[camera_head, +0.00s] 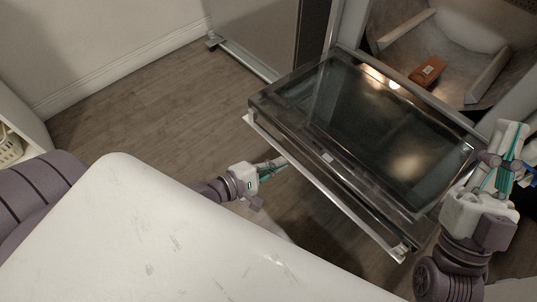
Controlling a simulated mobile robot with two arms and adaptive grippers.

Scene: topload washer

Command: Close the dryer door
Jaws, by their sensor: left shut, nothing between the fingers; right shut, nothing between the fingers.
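The dryer door (365,130) is a dark glass panel in a metal frame. It stands open, folded down and out in front of the dryer opening. The dryer drum (465,40) shows behind it at the top right, with a brown-orange item (428,71) lying inside. My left gripper (276,164) is shut and empty, close by the door's front left edge and partly below it; I cannot tell whether it touches. My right gripper (508,150) is shut and empty beside the door's right corner, near the dryer front.
A white surface (150,240), which may be my own body, fills the lower left. A light cabinet (250,30) stands left of the dryer. A basket (9,146) sits at the far left. The wood floor (150,105) is clear left of the door.

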